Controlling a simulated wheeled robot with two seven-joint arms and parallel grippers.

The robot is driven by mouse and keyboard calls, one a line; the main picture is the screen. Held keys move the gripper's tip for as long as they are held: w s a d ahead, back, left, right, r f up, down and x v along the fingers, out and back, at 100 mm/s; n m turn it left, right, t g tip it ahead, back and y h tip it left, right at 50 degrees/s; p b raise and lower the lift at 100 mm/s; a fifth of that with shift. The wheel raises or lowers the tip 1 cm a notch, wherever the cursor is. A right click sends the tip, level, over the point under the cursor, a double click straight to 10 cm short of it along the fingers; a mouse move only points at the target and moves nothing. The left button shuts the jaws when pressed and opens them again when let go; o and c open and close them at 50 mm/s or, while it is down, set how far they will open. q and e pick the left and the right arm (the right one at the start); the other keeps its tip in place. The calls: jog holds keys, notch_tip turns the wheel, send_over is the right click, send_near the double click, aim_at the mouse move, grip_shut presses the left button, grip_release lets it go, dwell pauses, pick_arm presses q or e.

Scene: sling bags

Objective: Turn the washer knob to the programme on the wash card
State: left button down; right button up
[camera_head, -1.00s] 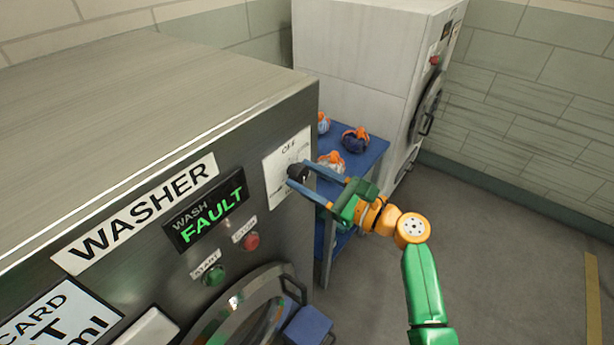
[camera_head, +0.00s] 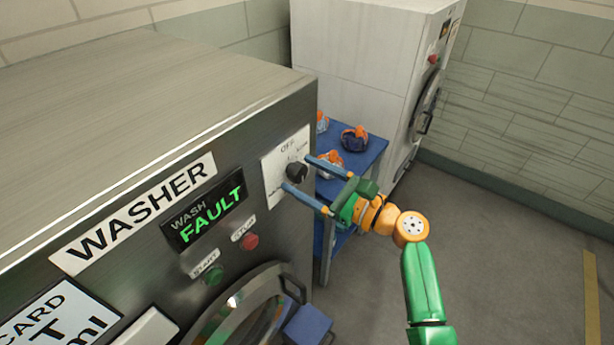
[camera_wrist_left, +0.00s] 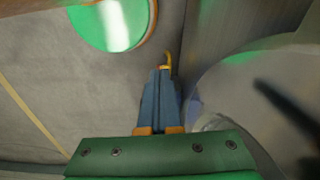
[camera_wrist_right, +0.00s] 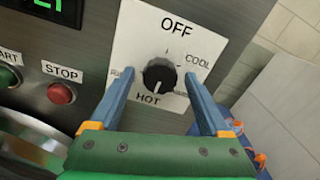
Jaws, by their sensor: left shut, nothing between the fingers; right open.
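The washer knob (camera_wrist_right: 159,75) is round and black on a white dial plate (camera_wrist_right: 128,52) marked OFF, COOL and HOT; other labels are partly covered. A pale mark on the knob appears to point down towards HOT. In the head view the knob (camera_head: 297,172) sits between the fingers of my right gripper (camera_head: 298,174), which is open, one finger on each side and apart from it. The wash card (camera_head: 58,318) is cut off at lower left; only "CARD", "T" and "mi" show. My left gripper (camera_wrist_left: 165,72) is shut and empty, only in the left wrist view.
The washer front has a display (camera_head: 205,217) reading WASH FAULT, a red STOP button (camera_head: 250,241) and a green START button (camera_head: 214,274). Its round door (camera_head: 245,310) is below. A blue table (camera_head: 368,160) with orange-and-blue bags stands behind my right gripper. Open floor lies right.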

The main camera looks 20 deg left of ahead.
jog(key=shift+s+d+f, duration=0.1)
jog(key=shift+d, duration=0.3)
jog(key=b+v, duration=0.1)
jog(key=v, duration=0.5)
jog(key=shift+d+b, duration=0.2)
jog(key=shift+b, duration=0.1)
jog(key=shift+a, duration=0.1)
